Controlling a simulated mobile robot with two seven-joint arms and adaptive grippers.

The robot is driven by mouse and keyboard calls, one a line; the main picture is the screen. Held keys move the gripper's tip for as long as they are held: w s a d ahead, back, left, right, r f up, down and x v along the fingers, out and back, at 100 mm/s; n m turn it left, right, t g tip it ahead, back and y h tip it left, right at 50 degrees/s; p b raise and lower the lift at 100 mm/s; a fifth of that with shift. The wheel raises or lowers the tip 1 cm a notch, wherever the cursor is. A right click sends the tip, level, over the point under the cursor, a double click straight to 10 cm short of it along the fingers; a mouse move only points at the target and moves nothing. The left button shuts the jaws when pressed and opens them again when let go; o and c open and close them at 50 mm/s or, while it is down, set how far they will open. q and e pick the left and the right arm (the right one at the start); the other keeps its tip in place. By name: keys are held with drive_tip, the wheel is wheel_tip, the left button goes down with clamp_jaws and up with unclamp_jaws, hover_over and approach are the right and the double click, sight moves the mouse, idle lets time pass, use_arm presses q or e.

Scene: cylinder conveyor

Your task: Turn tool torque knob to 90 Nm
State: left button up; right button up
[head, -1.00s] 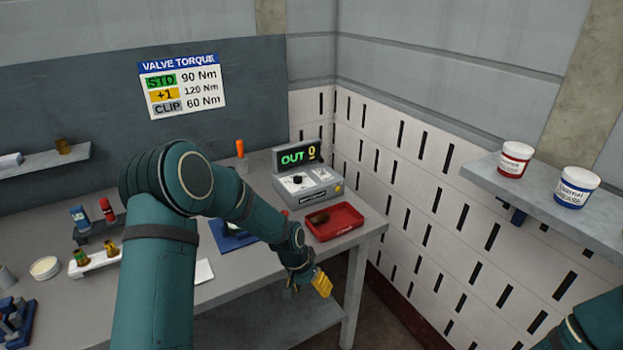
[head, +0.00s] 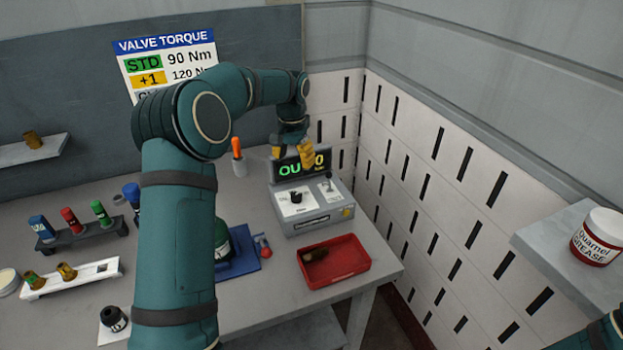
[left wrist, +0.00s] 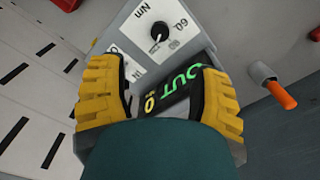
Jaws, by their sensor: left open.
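The torque tool (head: 312,205) is a grey box at the back right of the bench. Its black torque knob (head: 296,197) sits on a white dial plate on its sloped top; it also shows in the left wrist view (left wrist: 159,31). A "60" and "Nm" are legible beside the knob there; the pointer's exact setting is too small to read. The display (head: 301,166) shows green "OUT" and a yellow "0". My left gripper (head: 293,160) is open and empty above the display, partly covering it. Its yellow fingers show apart in the left wrist view (left wrist: 160,95), with the knob beyond them.
The wall sign (head: 165,62) pairs STD with 90 Nm and +1 with 120 Nm; my arm hides its lower part. A red tray (head: 352,262) with a dark part stands in front of the tool. An orange-handled tool (head: 236,147) stands left of it. The slotted wall is close on the right.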

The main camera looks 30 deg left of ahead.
sight(296, 195)
use_arm(q)
wheel_tip(296, 195, down, 13)
drive_tip(key=shift+w+f+b, duration=0.15)
drive_tip(key=shift+b, duration=0.4)
clamp_jaws()
idle(0.3)
